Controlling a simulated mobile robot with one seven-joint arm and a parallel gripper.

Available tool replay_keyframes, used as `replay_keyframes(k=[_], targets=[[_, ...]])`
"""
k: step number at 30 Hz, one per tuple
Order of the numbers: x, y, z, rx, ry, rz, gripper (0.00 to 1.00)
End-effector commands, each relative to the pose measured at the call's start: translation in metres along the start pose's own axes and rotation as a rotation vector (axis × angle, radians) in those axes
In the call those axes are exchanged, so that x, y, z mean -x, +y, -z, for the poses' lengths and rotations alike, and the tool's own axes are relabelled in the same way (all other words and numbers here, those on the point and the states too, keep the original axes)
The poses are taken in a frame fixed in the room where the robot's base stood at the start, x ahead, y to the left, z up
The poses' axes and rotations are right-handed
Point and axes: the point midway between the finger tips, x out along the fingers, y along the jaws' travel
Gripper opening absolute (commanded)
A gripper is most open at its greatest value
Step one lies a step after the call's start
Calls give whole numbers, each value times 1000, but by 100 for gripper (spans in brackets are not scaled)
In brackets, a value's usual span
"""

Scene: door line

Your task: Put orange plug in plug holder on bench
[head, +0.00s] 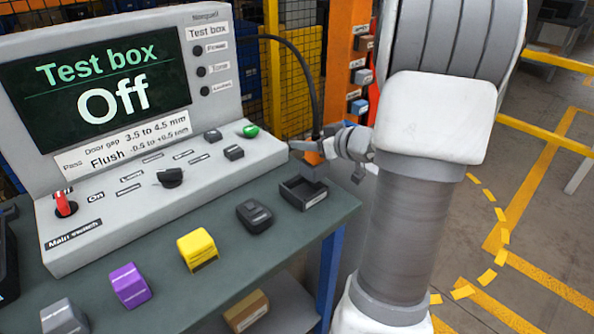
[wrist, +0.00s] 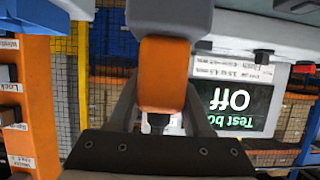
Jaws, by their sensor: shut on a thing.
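The orange plug (head: 312,157) is upright on its black cable, with a grey lower end. My gripper (head: 330,150) is shut on it, reaching in from the right. In the wrist view the orange plug (wrist: 163,75) sits between my fingers, with its grey end (wrist: 170,17) at the top of the picture. The plug holder (head: 304,195) is a dark, low open box at the bench's right end. The plug's grey end overlaps its back right part in the head view; I cannot tell whether it is inside or above.
The test box (head: 120,95) stands behind on the bench (head: 215,285), and its screen reads "Off". A black cable (head: 300,60) arches from it to the plug. Yellow (head: 197,249), purple (head: 130,285) and dark (head: 254,215) blocks stand along the bench front. Open floor lies right.

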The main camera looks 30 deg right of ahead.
Motion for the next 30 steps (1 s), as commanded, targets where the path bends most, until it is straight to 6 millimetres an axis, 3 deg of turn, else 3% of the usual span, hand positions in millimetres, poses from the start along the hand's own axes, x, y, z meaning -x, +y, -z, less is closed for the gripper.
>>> replay_keyframes(k=[6,10,17,29,30], targets=[[-16,-22,-9,1,2,0,0],[-20,-23,-16,0,1,-1,0],[-32,-23,-46,-1,1,-1,0],[-34,-23,-50,0,2,0,0],[-33,-23,-49,0,0,0,57]])
